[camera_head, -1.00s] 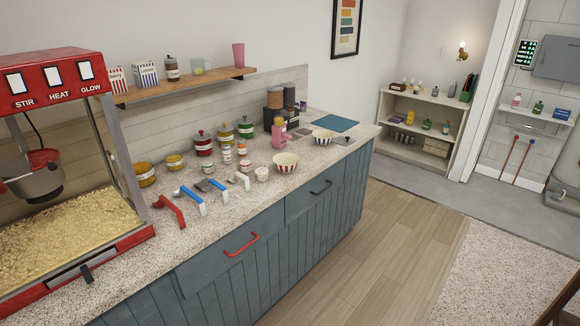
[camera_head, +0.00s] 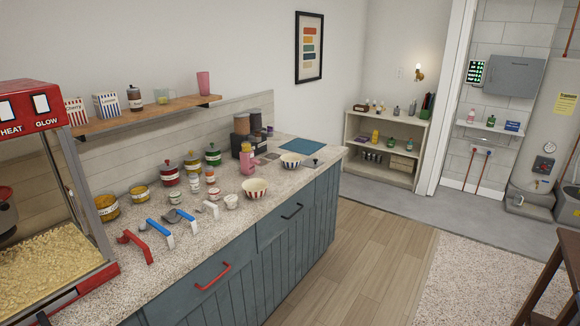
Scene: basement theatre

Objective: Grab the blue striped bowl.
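The blue striped bowl (camera_head: 291,160) is small and white with dark blue stripes. It stands upright near the far end of the speckled countertop (camera_head: 215,232), in front of a blue mat (camera_head: 300,145). A red striped bowl (camera_head: 254,188) stands nearer, to its left. Neither of my grippers shows in this view, and nothing is touching the blue striped bowl.
A red popcorn machine (camera_head: 45,200) fills the left end of the counter. Scoops, including a red one (camera_head: 135,245), lie near the front edge. Jars and a pink cup stand behind. The wood floor (camera_head: 355,265) right of the cabinets is clear; a dark wooden stool (camera_head: 548,275) stands far right.

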